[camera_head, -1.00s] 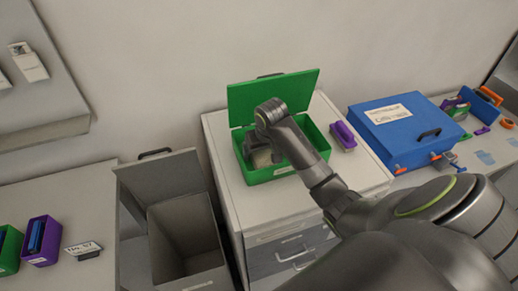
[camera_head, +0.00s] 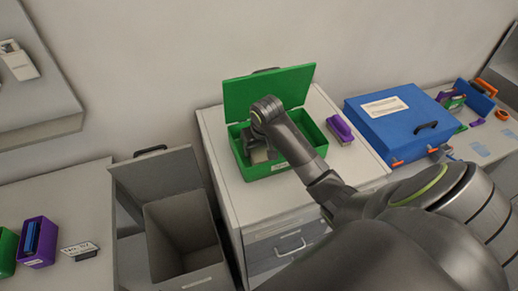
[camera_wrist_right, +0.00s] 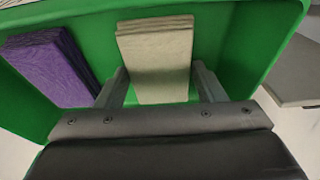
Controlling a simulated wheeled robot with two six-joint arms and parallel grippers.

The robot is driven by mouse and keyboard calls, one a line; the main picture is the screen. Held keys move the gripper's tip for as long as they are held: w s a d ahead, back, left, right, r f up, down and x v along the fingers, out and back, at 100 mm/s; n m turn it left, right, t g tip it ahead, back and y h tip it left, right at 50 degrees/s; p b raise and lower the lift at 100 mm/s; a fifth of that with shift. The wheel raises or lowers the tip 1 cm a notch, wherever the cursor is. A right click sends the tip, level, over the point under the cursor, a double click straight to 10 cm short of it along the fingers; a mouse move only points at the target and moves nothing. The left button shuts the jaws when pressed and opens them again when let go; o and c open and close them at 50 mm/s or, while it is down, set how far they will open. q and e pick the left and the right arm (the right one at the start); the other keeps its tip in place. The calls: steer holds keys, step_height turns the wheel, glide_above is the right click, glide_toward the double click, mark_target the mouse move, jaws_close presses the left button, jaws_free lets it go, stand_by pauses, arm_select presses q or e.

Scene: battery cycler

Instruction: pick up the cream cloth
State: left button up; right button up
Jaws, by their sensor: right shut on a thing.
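The cream cloth (camera_wrist_right: 155,60) is a folded stack inside the open green box (camera_wrist_right: 215,35), between the two fingers of my right gripper (camera_wrist_right: 160,88) in the right wrist view. My right gripper is shut on it. In the head view my right gripper (camera_head: 260,154) reaches down into the green box (camera_head: 283,167), and the wrist hides most of the cloth. My left gripper is not in view.
A purple folded cloth (camera_wrist_right: 45,65) lies left of the cream one in the same box. The box's raised lid (camera_head: 270,91) stands behind my wrist. A purple holder (camera_head: 340,128) and a blue box (camera_head: 392,124) are to the right. An open grey bin (camera_head: 180,235) stands at left.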

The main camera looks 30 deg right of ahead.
mark_target(259, 150)
steer(key=shift+r, duration=0.35)
step_height(259, 150, up, 7)
steer(key=shift+w+f+b, duration=0.1)
steer(key=shift+b, duration=0.95)
arm_select(q)
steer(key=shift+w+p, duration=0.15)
steer(key=shift+p, duration=1)
arm_select(e)
steer(key=shift+r, duration=1.15)
